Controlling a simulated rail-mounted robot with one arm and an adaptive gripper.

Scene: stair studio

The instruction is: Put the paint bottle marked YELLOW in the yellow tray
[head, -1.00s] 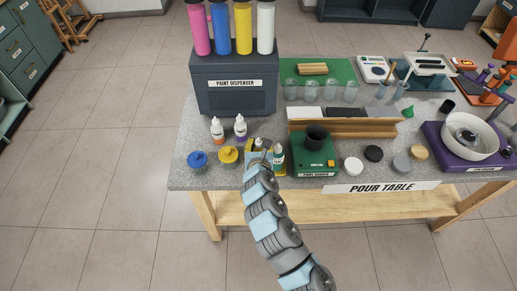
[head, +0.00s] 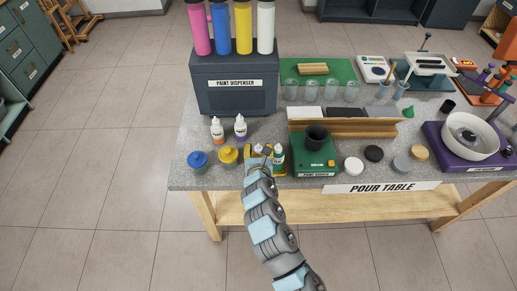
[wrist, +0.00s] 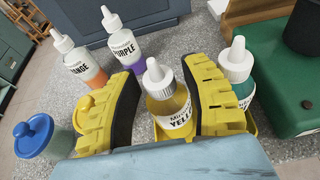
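The YELLOW paint bottle (wrist: 170,108), white-capped with yellow paint, stands between the two yellow, black-padded fingers of my gripper (wrist: 160,105) in the wrist view. A gap shows at its left side; the right finger is close to it, and contact there is unclear. My gripper looks open around it. In the head view my gripper (head: 257,158) is low at the table's front. A teal bottle (wrist: 245,82) stands just right of the right finger. A yellow edge (wrist: 257,124) below it appears to be the yellow tray, mostly hidden by the finger and bottles.
Orange (wrist: 85,70) and purple (wrist: 126,46) bottles stand behind the left finger. A blue-lidded jar (head: 197,160) and a yellow-lidded jar (head: 228,155) are to the left. A green device (head: 315,158) is close on the right, and the paint dispenser (head: 235,98) stands behind.

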